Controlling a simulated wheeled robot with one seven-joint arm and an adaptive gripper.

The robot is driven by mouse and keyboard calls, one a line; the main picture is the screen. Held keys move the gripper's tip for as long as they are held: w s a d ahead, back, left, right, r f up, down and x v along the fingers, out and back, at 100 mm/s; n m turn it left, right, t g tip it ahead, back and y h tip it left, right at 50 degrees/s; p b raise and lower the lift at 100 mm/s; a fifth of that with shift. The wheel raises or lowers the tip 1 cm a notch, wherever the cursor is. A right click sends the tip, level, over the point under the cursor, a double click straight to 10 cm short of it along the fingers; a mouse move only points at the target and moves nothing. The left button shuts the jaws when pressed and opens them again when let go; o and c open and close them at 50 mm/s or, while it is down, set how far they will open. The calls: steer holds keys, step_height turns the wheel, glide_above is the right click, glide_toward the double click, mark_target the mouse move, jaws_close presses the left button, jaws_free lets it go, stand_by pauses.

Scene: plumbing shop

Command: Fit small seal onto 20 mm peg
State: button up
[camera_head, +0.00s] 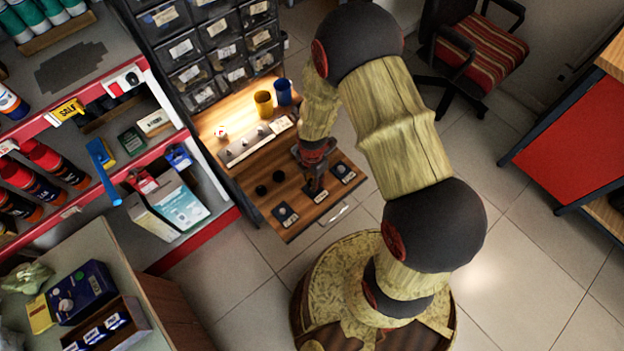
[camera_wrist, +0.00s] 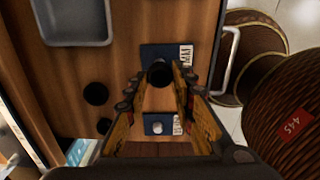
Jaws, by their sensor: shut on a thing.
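My gripper (camera_wrist: 161,76) is shut on a small black seal (camera_wrist: 160,73), seen between its fingertips in the wrist view. The seal is over a dark blue plate (camera_wrist: 150,53) with a white label, the middle plate (camera_head: 315,192) in the head view. The seal hides any peg there; I cannot tell whether it is around one or above it. A second blue plate (camera_wrist: 152,131) carries a bare silver peg (camera_wrist: 157,127); it is the near-left plate (camera_head: 285,214). A third plate (camera_head: 342,171) lies on the other side. Label sizes are unreadable.
Two loose black seals (camera_wrist: 96,93) (camera_wrist: 104,125) lie left of the plates on the wooden surface. A grey tray (camera_wrist: 75,41), a strip with small pieces (camera_head: 245,145), a yellow cup (camera_head: 263,104) and a blue cup (camera_head: 283,92) stand behind. A handle (camera_head: 333,214) is at the front edge.

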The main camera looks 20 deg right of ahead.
stand_by(0.3)
steer(key=o, duration=0.5)
steer(key=shift+r, duration=0.1)
step_height(320, 180, up, 11)
steer(key=p, duration=0.8)
stand_by(0.4)
stand_by(0.6)
